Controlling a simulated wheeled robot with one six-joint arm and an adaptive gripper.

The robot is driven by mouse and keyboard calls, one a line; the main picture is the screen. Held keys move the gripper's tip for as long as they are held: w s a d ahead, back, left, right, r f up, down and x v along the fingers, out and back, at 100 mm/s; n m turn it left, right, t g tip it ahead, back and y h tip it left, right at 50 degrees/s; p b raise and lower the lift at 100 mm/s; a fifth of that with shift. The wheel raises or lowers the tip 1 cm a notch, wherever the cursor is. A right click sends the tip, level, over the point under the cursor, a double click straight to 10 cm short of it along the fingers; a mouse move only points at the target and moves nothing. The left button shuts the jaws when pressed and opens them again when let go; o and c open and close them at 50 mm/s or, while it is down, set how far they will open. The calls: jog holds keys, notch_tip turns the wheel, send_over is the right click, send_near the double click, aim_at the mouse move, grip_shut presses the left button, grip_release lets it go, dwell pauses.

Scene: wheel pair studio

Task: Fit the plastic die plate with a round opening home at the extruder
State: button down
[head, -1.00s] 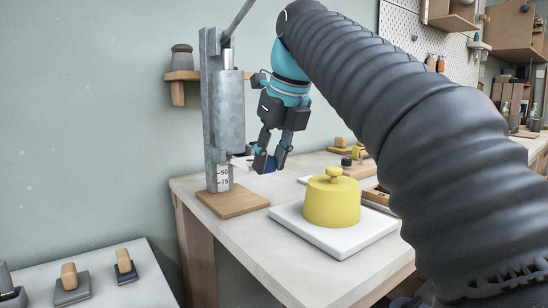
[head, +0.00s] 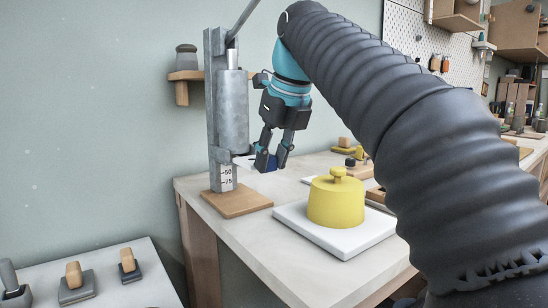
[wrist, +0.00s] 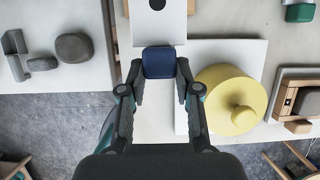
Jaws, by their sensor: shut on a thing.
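My gripper (head: 270,162) is shut on the blue grip of the die plate. The blue grip (wrist: 159,62) sits between the fingertips in the wrist view. The white plate (wrist: 145,30) extends ahead of it with a dark round opening, cut by the top edge. In the head view the plate (head: 243,161) shows as a thin pale edge, roughly level, beside the lower end of the extruder's grey cylinder (head: 233,110). The extruder stands on a wooden base (head: 238,203). I cannot tell whether plate and extruder touch; the cylinder hides part of that place.
A yellow knobbed lid-like block (head: 336,202) stands on a white slab (head: 318,237), right of my gripper. Wooden trays and small blocks (head: 345,147) lie behind it. A separate white table (head: 110,290) at lower left holds several wooden-handled tools. The table's front is clear.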

jog(key=shift+w+a, duration=0.65)
jog(key=shift+w, duration=0.25)
jog(key=shift+w, duration=0.15)
dwell(0.5)
jog(key=shift+w+a, duration=0.65)
jog(key=shift+w, duration=0.15)
jog(key=shift+w+a, duration=0.25)
jog(key=shift+w, duration=0.15)
jog(key=shift+w, duration=0.1)
dwell(0.4)
jog(key=shift+s+d, duration=0.1)
jog(key=shift+s, duration=0.1)
jog(key=shift+s+d, duration=0.2)
jog(key=shift+s, duration=0.1)
jog(key=shift+w+a, duration=0.1)
jog(key=shift+w, duration=0.05)
dwell(1.3)
